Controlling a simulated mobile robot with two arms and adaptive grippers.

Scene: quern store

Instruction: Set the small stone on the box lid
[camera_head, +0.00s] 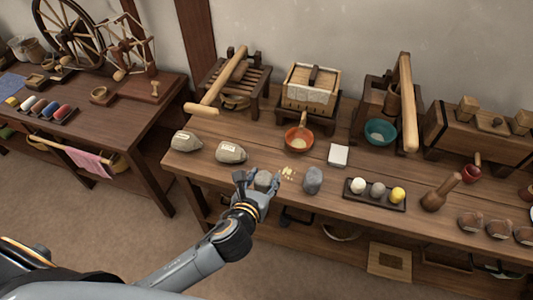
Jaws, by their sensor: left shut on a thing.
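My left gripper (262,182) is at the front edge of the long table, its fingers shut around a small grey stone (264,180). The fingers partly hide this stone, and I cannot tell whether it still touches the table. A second grey stone (312,180) stands on the table just to the right. A cloth-lined wooden box (310,98) at the back of the table has a wooden lid (313,76) with a dark handle bar. The lid has no stone on it. My right gripper is not in view.
Yellowish bits (288,173) lie right of the gripper. Two labelled grey sacks (231,152) lie to its left. A ladle bowl (299,138), a white block (339,155) and a tray of balls (374,194) stand nearby. A wooden pole (407,100) rises behind.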

